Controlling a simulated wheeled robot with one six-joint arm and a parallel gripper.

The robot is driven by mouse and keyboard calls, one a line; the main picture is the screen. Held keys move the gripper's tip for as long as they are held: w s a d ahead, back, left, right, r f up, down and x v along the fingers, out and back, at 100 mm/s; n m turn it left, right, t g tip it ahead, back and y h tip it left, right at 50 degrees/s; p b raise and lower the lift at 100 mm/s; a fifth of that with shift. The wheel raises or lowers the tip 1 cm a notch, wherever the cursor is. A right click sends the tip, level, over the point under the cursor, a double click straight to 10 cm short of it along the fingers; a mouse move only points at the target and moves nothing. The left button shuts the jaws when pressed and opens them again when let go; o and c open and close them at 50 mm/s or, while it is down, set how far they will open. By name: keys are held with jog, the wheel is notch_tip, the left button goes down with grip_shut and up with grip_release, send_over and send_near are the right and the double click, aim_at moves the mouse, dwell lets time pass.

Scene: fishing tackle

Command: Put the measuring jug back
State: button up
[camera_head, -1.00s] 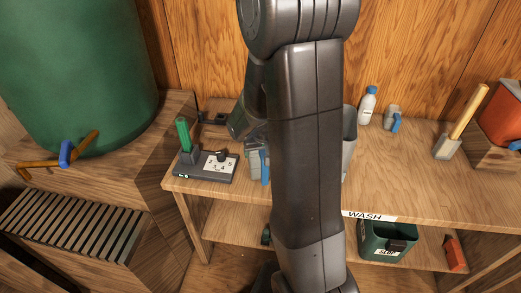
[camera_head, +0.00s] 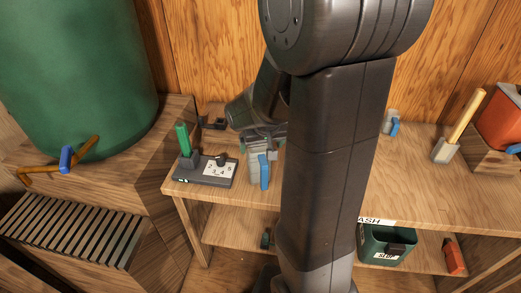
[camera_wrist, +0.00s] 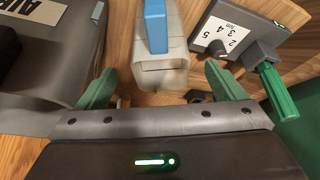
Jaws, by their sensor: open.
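A pale grey, open-ended vessel with a blue handle (camera_head: 264,172) stands on the bench under my gripper; it looks like the measuring jug, but no markings show. In the wrist view this vessel (camera_wrist: 162,70) lies ahead of and between my fingers, its blue handle pointing away. My gripper (camera_wrist: 160,88) is open, with a green-tipped finger on each side and no visible contact. In the head view my gripper (camera_head: 262,138) is just above and behind the vessel, partly hidden by my arm. A smaller grey item with a blue handle (camera_head: 391,122) stands farther right.
A dial box with a green lever (camera_head: 206,168) sits close left of the vessel; it also shows in the wrist view (camera_wrist: 235,35). A grey labelled box (camera_wrist: 55,50) is close on the other side. The right bench front is clear.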

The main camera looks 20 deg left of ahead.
aim_at(260, 155)
jog(key=shift+v, duration=2.5)
jog(key=b+x, duration=0.1)
jog(key=x, duration=1.1)
jog(key=shift+f, duration=0.35)
jog(key=shift+r, duration=0.3)
jog(key=shift+f, duration=0.1)
